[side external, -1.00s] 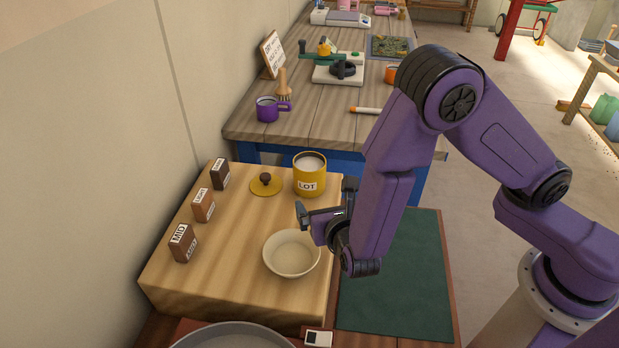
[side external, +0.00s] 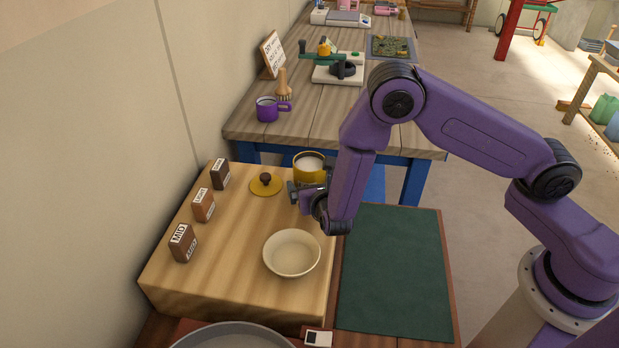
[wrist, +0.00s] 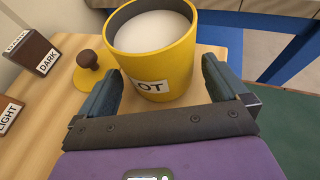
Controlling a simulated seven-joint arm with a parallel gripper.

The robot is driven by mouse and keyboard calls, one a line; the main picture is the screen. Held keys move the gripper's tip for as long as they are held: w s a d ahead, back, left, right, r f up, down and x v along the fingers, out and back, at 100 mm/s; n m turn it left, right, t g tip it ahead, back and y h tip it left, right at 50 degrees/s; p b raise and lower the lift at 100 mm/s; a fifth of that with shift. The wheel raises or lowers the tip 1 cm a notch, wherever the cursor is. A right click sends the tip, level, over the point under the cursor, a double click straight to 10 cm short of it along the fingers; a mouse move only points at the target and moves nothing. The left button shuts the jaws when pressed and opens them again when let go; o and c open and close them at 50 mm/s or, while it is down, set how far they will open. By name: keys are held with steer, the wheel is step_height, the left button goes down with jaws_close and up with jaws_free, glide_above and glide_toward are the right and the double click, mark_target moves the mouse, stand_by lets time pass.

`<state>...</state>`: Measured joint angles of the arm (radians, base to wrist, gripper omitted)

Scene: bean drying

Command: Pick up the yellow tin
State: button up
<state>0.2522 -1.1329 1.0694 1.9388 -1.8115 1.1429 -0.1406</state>
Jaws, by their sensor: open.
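The yellow tin (side external: 310,170) stands upright and uncovered at the back right of the wooden block. In the wrist view the tin (wrist: 172,62) shows a white "LOT" label and pale contents inside. Its yellow lid (side external: 265,184) with a dark knob lies on the block to its left. My gripper (side external: 305,188) is at the near side of the tin and covers its lower part in the side view. In the wrist view my gripper (wrist: 158,85) is open, with one finger on each side of the tin's near lower part. I cannot tell whether either finger touches it.
A cream bowl (side external: 291,253) sits on the block (side external: 235,262) in front of my gripper. Several labelled brown blocks, such as the MID one (side external: 183,243), stand along the left. A workbench (side external: 310,125) lies behind. A green mat (side external: 395,270) to the right is clear.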

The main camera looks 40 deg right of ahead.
mark_target(314, 174)
steer(key=shift+w+d+f, duration=0.2)
steer(key=shift+w, duration=0.25)
steer(key=c, duration=1.2)
steer(key=shift+r, duration=0.2)
steer(key=shift+r, duration=0.55)
steer(key=shift+s+r, duration=0.25)
steer(key=shift+r, duration=0.95)
steer(key=s+d+r, duration=0.3)
steer(key=s+r, duration=0.6)
steer(key=s, duration=0.4)
steer(key=shift+d, duration=0.4)
